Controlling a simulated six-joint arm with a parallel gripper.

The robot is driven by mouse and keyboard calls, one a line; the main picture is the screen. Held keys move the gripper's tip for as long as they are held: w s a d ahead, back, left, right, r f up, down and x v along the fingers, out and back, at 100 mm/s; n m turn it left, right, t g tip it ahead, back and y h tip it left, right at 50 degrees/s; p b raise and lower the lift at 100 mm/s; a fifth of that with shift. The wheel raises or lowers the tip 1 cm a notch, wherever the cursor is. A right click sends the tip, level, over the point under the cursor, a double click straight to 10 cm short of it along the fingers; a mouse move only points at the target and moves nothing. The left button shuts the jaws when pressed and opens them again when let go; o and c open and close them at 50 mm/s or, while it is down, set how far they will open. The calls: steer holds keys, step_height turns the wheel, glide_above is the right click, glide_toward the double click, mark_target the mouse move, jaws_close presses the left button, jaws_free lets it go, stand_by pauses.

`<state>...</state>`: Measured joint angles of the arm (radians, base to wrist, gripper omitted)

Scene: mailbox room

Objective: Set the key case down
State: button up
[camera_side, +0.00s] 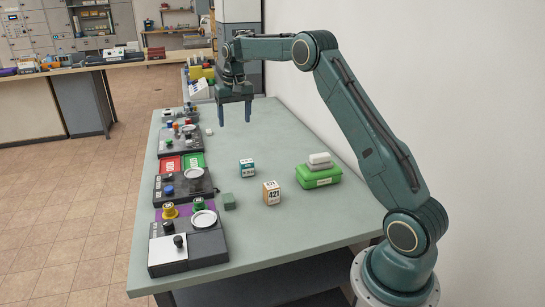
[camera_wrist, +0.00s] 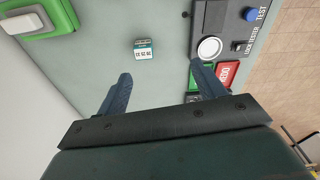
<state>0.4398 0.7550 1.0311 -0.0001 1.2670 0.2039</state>
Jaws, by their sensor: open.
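My gripper (camera_side: 235,122) is open and empty, held high above the far part of the table. Its two fingers also show apart in the wrist view (camera_wrist: 161,73), with nothing between them. A green case (camera_side: 320,180) with a label sits on the table near the right side, with a pale block (camera_side: 320,160) on top. The green case is partly cut off at the upper left of the wrist view (camera_wrist: 62,17). I cannot tell for sure whether the key case is the green case or the pale block.
A teal-and-white cube (camera_side: 247,168) and an orange-and-white cube (camera_side: 271,193) stand mid-table. Dark panels with knobs and round white plates, such as the near one (camera_side: 188,245), line the left edge. A small grey-green block (camera_side: 229,201) lies beside them. A wall borders the right.

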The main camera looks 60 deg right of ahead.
steer(key=s+a+r+n+t, duration=0.2)
steer(key=s+a+r+n, duration=0.2)
steer(key=s+a+r, duration=1.05)
steer(key=s+a+f+n+t, duration=0.1)
steer(key=s+a+f, duration=0.1)
steer(key=s, duration=0.5)
steer(key=s+a+f+n, duration=0.1)
steer(key=s+a+f, duration=0.1)
steer(key=s+a, duration=0.3)
steer(key=s+a+f+n+t, duration=0.1)
steer(key=s+a+f, duration=0.2)
steer(key=s, duration=0.7)
steer(key=shift+a+t, duration=0.3)
steer(key=shift+a, duration=0.25)
